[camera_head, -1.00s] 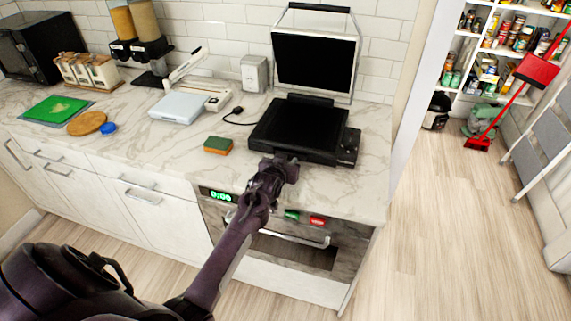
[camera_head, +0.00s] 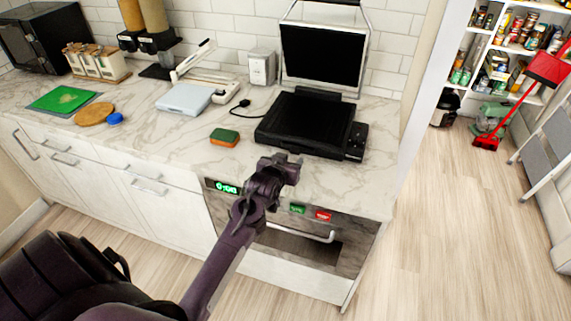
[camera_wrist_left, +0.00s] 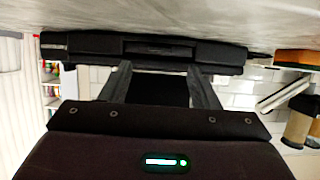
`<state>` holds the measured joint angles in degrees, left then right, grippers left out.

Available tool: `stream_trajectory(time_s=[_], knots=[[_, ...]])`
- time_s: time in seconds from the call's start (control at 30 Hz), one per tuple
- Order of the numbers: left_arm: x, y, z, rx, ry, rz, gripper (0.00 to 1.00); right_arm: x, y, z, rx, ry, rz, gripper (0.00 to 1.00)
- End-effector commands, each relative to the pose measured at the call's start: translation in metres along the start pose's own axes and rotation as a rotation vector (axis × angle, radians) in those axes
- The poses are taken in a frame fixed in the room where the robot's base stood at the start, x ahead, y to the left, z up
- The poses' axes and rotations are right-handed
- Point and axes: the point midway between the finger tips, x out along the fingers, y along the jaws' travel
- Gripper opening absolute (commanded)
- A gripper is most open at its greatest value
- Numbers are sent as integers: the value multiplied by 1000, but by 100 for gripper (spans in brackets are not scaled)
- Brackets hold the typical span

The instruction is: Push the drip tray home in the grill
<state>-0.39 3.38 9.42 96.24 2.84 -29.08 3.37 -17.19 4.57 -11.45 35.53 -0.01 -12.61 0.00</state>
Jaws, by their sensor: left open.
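The black grill (camera_head: 308,122) stands on the marble counter with its lid raised. In the left wrist view, which is upside down, the grill's front (camera_wrist_left: 80,45) runs across the top. A dark rectangular panel in the middle of that front looks like the drip tray (camera_wrist_left: 158,48); it looks about level with the front, but I cannot tell exactly how deep it sits. My left gripper (camera_head: 284,166) is just in front of the grill, apart from it, and it also shows in the left wrist view (camera_wrist_left: 161,78) with its two fingers spread and nothing between them. My right gripper is out of view.
A green and orange sponge (camera_head: 225,138) lies left of the grill. A black cable and plug (camera_head: 240,106) lie behind it. The oven front with its handle (camera_head: 300,231) is below the counter edge. The counter in front of the grill is clear.

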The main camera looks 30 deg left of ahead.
Motion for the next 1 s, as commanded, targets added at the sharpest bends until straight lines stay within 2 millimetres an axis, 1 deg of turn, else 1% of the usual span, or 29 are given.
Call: stream_trajectory(time_s=[0.1, 0.23, 0.83, 0.87, 0.93, 0.97, 1.0], knots=[[-13, 0, 2, 0, 0, 1, 56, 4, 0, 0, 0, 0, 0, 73], [-20, 0, 1, 0, 0, 1, 56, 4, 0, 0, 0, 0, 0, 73], [-24, 1, 1, 3, -6, 3, 56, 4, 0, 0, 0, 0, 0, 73], [-26, 3, 3, 6, -15, 6, 56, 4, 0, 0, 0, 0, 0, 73], [-36, 9, 12, 25, -60, 19, 56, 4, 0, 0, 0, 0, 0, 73], [-43, 14, 18, 37, -90, 29, 56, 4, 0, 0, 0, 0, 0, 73], [-56, 21, 27, 57, -141, 44, 56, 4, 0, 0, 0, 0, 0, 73]])
